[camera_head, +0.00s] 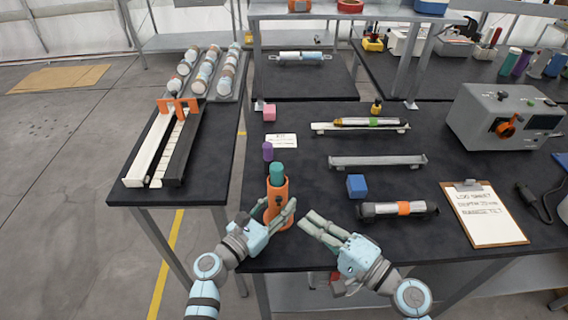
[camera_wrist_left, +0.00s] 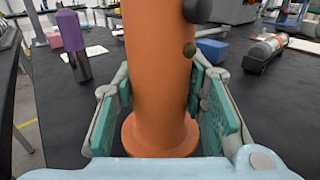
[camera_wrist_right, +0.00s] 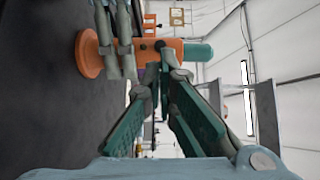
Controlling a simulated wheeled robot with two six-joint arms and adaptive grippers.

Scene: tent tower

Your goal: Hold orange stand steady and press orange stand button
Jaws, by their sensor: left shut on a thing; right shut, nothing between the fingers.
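The orange stand (camera_head: 275,212) is upright near the front left of the dark table, with a teal cylinder (camera_head: 277,171) in its top. My left gripper (camera_head: 278,210) is shut around the stand's lower body; its green pads flank the orange tube (camera_wrist_left: 157,70) just above the flared base in the left wrist view. A small dark knob (camera_wrist_left: 190,49) sticks out of the tube's side. The right wrist view shows the stand (camera_wrist_right: 91,53) sideways, with a dark knob (camera_wrist_right: 159,45). My right gripper (camera_head: 310,221) is shut and empty, right of the stand, its tips apart from it.
A purple-capped cylinder (camera_head: 267,152) stands just behind the stand. A blue cube (camera_head: 356,186), a capped tube with an orange band (camera_head: 385,210) and a clipboard (camera_head: 484,212) lie to the right. A grey instrument box (camera_head: 500,115) stands at the back right.

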